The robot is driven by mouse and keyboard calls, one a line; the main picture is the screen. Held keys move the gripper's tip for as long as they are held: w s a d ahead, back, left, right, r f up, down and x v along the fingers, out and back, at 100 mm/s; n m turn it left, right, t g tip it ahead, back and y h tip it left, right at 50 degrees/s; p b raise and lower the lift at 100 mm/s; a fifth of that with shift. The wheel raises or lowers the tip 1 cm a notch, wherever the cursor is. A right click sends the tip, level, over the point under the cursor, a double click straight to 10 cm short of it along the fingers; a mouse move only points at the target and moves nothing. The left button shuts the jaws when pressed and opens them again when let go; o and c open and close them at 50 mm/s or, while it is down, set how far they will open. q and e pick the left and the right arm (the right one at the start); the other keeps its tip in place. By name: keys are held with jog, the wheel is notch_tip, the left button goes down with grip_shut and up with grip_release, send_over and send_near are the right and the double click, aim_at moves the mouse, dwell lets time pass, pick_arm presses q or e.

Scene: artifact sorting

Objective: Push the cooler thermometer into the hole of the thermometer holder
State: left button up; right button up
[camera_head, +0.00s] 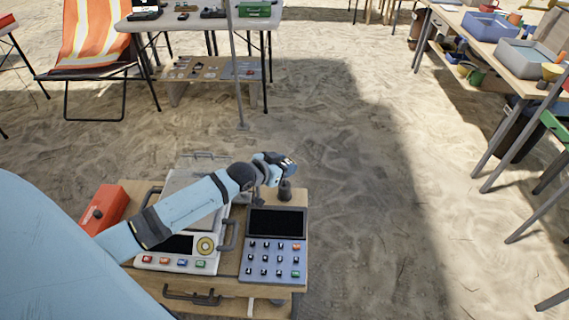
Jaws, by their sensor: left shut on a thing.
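My left arm reaches from the left over a small wooden table, and its gripper (276,172) is at the far edge of the keypad device. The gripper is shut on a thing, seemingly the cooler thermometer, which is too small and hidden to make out. A small dark upright piece (285,191) stands just below the gripper, behind the device's screen. I cannot tell whether it is the thermometer holder, or whether the gripper touches it. No hole can be made out. My right gripper is not in view.
The keypad device (274,262) and a white device with a yellow dial (183,262) fill the wooden table's top. A red box (105,207) is at its left. Sand lies open to the right.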

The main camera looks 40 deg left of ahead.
pick_arm(q)
jog(key=shift+f+b, duration=0.35)
jog(key=shift+f, duration=0.65)
jog(key=shift+r, duration=0.15)
jog(key=shift+r+p, duration=1.55)
jog(key=shift+p, duration=0.45)
jog(key=shift+p, duration=0.45)
jog(key=shift+p, duration=0.3)
jog(key=shift+p, duration=0.3)
jog(key=shift+f+b, duration=0.8)
jog(key=shift+f, duration=0.85)
dwell(0.3)
